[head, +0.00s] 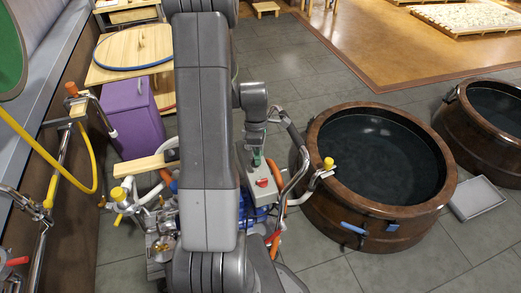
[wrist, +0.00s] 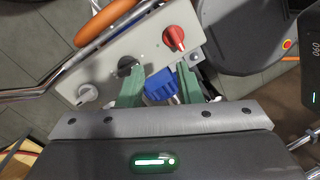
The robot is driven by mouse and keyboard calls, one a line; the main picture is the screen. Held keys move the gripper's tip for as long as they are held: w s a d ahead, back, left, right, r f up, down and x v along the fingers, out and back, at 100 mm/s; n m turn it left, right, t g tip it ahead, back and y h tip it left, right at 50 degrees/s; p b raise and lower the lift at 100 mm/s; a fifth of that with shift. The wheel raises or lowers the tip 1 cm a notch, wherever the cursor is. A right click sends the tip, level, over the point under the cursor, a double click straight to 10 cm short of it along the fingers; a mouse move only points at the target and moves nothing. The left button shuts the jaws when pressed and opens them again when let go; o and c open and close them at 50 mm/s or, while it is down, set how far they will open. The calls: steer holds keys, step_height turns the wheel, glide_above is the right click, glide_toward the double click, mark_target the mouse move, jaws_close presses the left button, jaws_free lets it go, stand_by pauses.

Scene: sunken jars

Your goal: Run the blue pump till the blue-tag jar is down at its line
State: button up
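The near brown jar (head: 430,211) is a round sunken tub with dark water (head: 385,160) below its rim. A small blue tag (head: 393,228) and a blue lever (head: 353,228) are on its front side; I cannot make out a level line inside. My gripper (wrist: 158,70) has its two green fingers apart, on either side of a blue knob (wrist: 160,87) at the grey control panel (wrist: 130,45). I cannot tell whether either finger touches the knob.
The panel also carries a red knob (wrist: 174,38), a black knob (wrist: 127,66) and a grey knob (wrist: 87,94). An orange hose (wrist: 105,20) and metal pipes run close by. A second brown jar (head: 470,125) and a grey tray (head: 477,198) are at right.

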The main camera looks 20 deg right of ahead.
mark_target(262, 182)
steer(key=s+f+n+b, duration=0.1)
steer(key=f, duration=0.1)
steer(key=s+f+n+b, duration=0.1)
steer(key=f+n+b, duration=0.1)
steer(key=s+f+n+b, duration=0.1)
steer(key=f+n+b, duration=0.1)
steer(key=f, duration=0.1)
steer(key=shift+s+a+g, duration=0.1)
steer(key=shift+s+g, duration=0.2)
steer(key=shift+g, duration=0.1)
steer(key=shift+r, duration=0.2)
steer(key=shift+s, duration=0.1)
steer(key=shift+f, duration=0.1)
jaws_close()
